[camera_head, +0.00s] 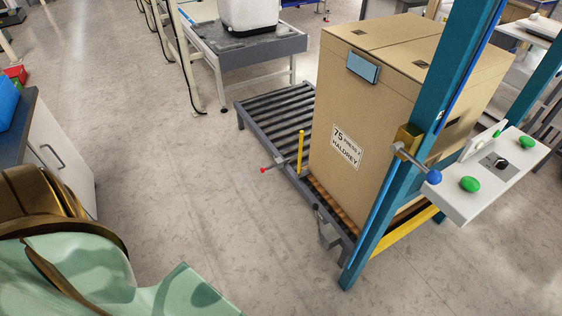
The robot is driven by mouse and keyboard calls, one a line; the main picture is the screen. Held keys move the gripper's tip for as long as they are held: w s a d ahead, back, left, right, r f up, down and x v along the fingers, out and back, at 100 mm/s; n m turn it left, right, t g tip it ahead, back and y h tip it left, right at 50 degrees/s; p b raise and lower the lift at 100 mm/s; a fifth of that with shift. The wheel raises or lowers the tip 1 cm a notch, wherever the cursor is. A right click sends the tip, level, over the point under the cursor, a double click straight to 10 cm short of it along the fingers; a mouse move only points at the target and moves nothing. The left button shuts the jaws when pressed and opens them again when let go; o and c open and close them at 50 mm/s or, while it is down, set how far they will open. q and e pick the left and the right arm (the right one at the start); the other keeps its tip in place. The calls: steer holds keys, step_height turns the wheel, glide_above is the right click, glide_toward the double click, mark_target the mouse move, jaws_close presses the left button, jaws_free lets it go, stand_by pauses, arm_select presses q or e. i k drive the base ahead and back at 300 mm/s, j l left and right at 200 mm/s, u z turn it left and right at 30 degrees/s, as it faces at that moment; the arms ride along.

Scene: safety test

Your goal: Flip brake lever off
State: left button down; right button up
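Two lever-like parts show, and no label tells which is the brake lever. One is a short grey rod with a red tip (264,170), sticking out from the left side of the roller conveyor (275,112) beside an upright yellow bar (300,151). The other is a grey lever with a blue ball knob (434,177), mounted by a brass-coloured block (408,138) on a blue post. Its knob hangs down to the right, by a white control panel's left edge. Neither of my grippers is in view.
A large cardboard box (372,113) stands on the conveyor behind the blue post (398,190). The white panel (490,190) carries green buttons and a black knob. A cabinet (58,152) is at the left. The floor (190,180) between is clear.

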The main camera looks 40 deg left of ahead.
mark_target(315, 206)
steer(key=u, duration=0.8)
steer(key=i+j+z, duration=0.35)
steer(key=j, duration=0.7)
steer(key=i+j+z, duration=0.15)
steer(key=j+z, duration=0.2)
steer(key=j, duration=0.7)
steer(key=j+z, duration=0.4)
steer(key=j, duration=0.7)
